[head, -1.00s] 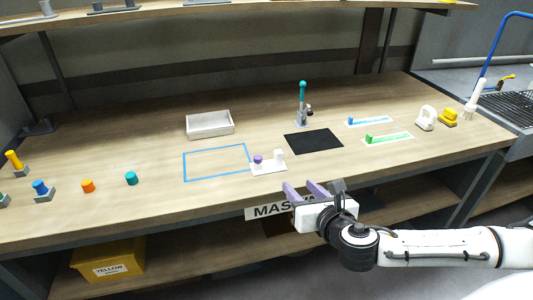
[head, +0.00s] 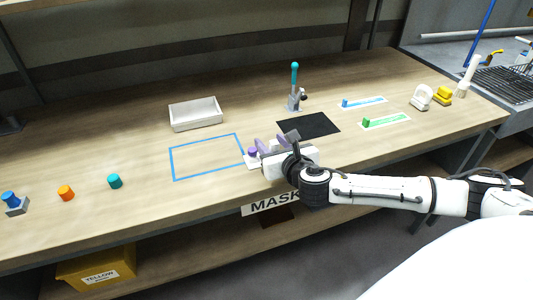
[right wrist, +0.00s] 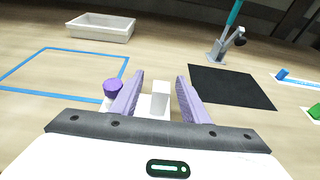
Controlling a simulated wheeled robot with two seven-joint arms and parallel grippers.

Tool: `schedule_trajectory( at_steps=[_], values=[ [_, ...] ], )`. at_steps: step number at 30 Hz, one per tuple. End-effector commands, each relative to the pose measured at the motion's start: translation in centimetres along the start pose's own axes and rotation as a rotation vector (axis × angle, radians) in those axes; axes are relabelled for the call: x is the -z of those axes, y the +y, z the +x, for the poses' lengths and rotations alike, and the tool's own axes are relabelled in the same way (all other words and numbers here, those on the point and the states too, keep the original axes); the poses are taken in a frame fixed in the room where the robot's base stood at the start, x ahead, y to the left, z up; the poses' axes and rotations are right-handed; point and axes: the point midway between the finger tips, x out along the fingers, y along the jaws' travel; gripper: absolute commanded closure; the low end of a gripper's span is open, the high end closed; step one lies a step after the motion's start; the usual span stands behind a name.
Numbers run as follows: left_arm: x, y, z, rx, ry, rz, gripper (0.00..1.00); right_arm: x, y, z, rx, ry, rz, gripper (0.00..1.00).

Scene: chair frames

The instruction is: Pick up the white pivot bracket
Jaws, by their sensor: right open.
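The white pivot bracket is a flat white plate with an upright white block and a purple knob. In the head view the bracket (head: 250,163) lies by the right side of the blue outline, largely hidden by my right gripper (head: 271,144). In the right wrist view the bracket's white block (right wrist: 160,98) stands between the two purple fingers of my open right gripper (right wrist: 160,86), with gaps on both sides. The purple knob (right wrist: 113,89) is outside, left of the left finger. My left gripper is not in view.
A blue outlined rectangle (head: 205,173) is left of the bracket, and a white tray (head: 196,122) is behind. A black mat (head: 309,125) lies to the right, with a teal-handled clamp (head: 294,88) behind it.

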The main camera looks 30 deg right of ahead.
Motion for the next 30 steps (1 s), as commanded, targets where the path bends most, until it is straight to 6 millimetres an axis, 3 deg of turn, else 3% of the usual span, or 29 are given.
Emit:
schedule_trajectory(
  at_steps=[4, 12, 20, 30],
  values=[
    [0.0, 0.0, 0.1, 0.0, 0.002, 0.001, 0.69, 0.1, 0.0, 1.6, 0.001, 0.001, 0.001, 0.59],
    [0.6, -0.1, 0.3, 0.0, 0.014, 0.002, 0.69, 0.1, -0.1, 1.9, 0.001, 0.002, 0.0, 0.59],
    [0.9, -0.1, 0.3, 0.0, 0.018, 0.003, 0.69, 0.1, -0.1, 1.9, 0.001, 0.002, 0.0, 1.0],
    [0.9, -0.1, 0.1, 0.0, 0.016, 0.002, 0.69, -0.8, -0.1, 1.7, 0.0, -0.003, 0.001, 1.0]
  ],
)
